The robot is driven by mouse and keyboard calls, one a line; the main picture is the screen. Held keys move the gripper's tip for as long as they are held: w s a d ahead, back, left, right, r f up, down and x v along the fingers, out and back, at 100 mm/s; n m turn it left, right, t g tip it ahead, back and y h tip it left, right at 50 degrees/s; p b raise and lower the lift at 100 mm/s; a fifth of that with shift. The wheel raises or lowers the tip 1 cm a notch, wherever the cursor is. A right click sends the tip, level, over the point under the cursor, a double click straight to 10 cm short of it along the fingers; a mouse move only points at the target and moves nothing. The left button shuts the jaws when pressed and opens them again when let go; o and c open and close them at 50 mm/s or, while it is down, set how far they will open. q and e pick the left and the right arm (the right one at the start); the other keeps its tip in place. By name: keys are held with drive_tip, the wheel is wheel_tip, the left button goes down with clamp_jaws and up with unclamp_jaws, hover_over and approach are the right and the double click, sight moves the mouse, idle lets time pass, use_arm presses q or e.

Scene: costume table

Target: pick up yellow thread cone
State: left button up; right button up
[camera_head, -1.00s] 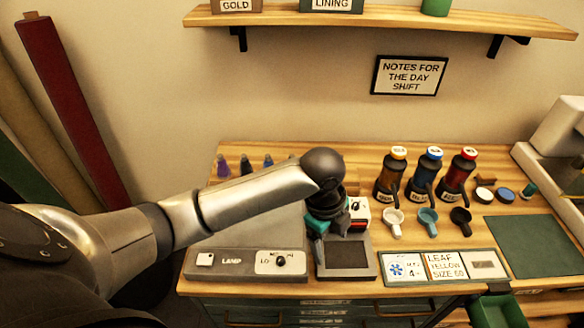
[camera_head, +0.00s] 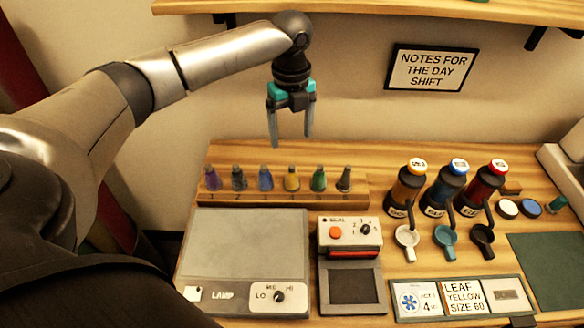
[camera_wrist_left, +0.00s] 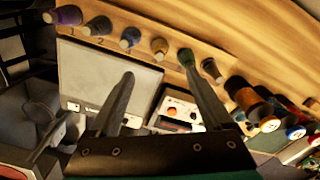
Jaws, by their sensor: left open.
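The yellow thread cone (camera_head: 292,180) stands upright in a wooden rack (camera_head: 356,194) at the back of the table, in a row of several cones. It also shows in the left wrist view (camera_wrist_left: 158,46), beyond the gap between my fingers. My left gripper (camera_head: 291,140) is open and empty, pointing down. In the head view its fingertips appear above the yellow cone, apart from it. The left wrist view also shows the open fingers (camera_wrist_left: 158,68). My right gripper is not in view.
Beside the yellow cone are a blue cone (camera_head: 265,179) and a green cone (camera_head: 318,179). A lamp panel (camera_head: 247,250) and a control box (camera_head: 349,233) lie in front. Several bottles (camera_head: 446,188) stand to the right. A shelf (camera_head: 380,14) hangs above.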

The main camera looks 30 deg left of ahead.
sight(292, 171)
use_arm(q)
drive_tip(key=f, duration=0.4)
drive_tip(key=shift+s+d+b, duration=0.15)
drive_tip(key=shift+s+b, duration=0.1)
drive_tip(key=shift+b, duration=0.05)
wheel_tip(292, 171, down, 4)
drive_tip(key=shift+f+b, duration=0.15)
drive_tip(key=shift+b, duration=0.15)
drive_tip(key=shift+f, duration=0.45)
wheel_tip(292, 171, down, 4)
drive_tip(key=shift+w+f+b, duration=0.1)
drive_tip(key=shift+f+b, duration=0.15)
drive_tip(key=shift+b, duration=0.25)
drive_tip(key=shift+f, duration=0.3)
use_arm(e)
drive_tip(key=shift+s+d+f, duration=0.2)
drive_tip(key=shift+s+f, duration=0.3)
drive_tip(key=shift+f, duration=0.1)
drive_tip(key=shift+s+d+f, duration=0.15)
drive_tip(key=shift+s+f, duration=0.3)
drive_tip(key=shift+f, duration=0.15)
use_arm(q)
drive_tip(key=shift+c, duration=0.8)
clamp_jaws()
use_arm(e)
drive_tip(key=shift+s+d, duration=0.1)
